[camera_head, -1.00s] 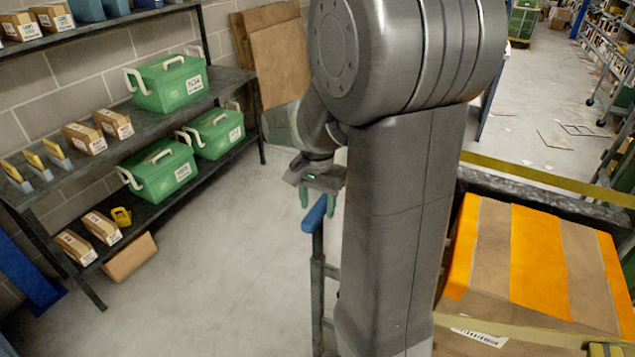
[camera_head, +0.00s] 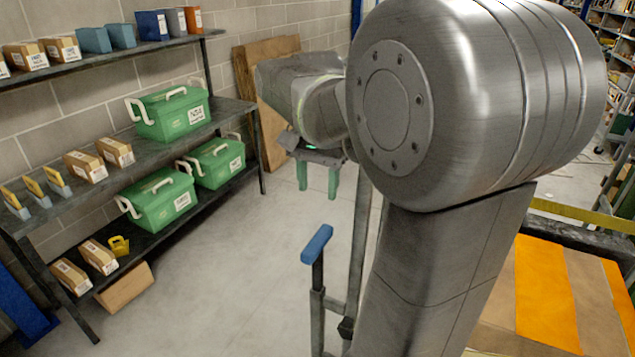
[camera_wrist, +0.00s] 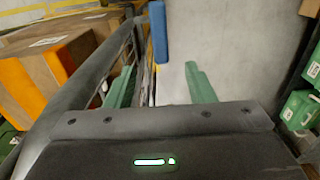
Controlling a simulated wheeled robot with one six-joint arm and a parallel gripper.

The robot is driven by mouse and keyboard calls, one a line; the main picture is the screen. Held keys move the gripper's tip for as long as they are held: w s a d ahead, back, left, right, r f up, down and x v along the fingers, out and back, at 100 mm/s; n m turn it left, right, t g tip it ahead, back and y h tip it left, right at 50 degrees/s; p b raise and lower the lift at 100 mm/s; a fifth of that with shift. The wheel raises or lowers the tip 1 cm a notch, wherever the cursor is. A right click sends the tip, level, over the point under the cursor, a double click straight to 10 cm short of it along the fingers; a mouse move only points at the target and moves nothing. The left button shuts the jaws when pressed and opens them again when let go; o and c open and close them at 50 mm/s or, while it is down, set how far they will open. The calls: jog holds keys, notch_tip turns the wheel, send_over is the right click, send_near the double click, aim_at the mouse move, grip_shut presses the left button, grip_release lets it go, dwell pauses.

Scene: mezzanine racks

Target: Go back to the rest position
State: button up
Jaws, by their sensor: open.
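My gripper (camera_head: 318,180) hangs in the middle of the head view, its two green fingers apart and pointing down, with nothing between them. It is in the air to the right of the shelf rack and above the blue-topped post. In the wrist view the green fingers of my gripper (camera_wrist: 165,88) are spread, with grey floor and the blue piece beyond them. My arm's large grey joint covers much of the right half of the head view.
A rack (camera_head: 225,110) on the left holds green boxes (camera_head: 172,113), small cartons and a yellow item (camera_head: 119,245). A post with a blue top (camera_head: 317,244) stands near my arm. An orange-striped carton (camera_head: 545,290) is at lower right. Floor (camera_head: 225,270) between rack and post is clear.

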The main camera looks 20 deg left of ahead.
aim_at(318, 239)
jog(key=shift+f, duration=0.15)
notch_tip(318, 239, down, 15)
jog(key=shift+r, duration=0.1)
dwell(0.5)
jog(key=shift+r, duration=0.1)
